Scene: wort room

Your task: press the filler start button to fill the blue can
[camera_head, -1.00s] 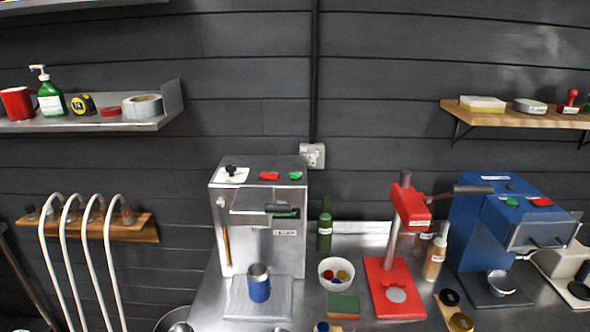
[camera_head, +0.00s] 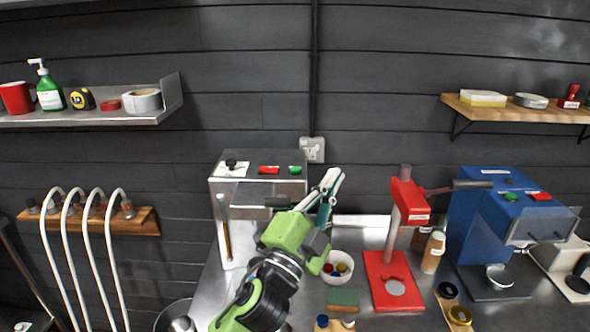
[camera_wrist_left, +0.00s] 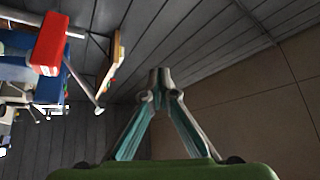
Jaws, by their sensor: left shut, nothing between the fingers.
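The silver filler machine (camera_head: 232,200) stands on the steel bench in the head view. Its top carries a black knob (camera_head: 231,162), a red button (camera_head: 269,170) and a green button (camera_head: 295,170). My left gripper (camera_head: 333,177) is shut and empty, its fingers pointing up just right of the machine's top, near the green button in the picture; I cannot tell how far apart they are in depth. The wrist view shows its fingertips (camera_wrist_left: 160,76) together with nothing between them. The blue can is hidden behind my left arm. My right gripper is not in view.
Right of the filler are a white bowl (camera_head: 342,281) of caps, a green sponge (camera_head: 343,297), a red press (camera_head: 380,278), an amber bottle (camera_head: 433,252) and a blue machine (camera_head: 470,225). A wall socket (camera_head: 312,150) is behind. White hoses (camera_head: 84,255) hang at left.

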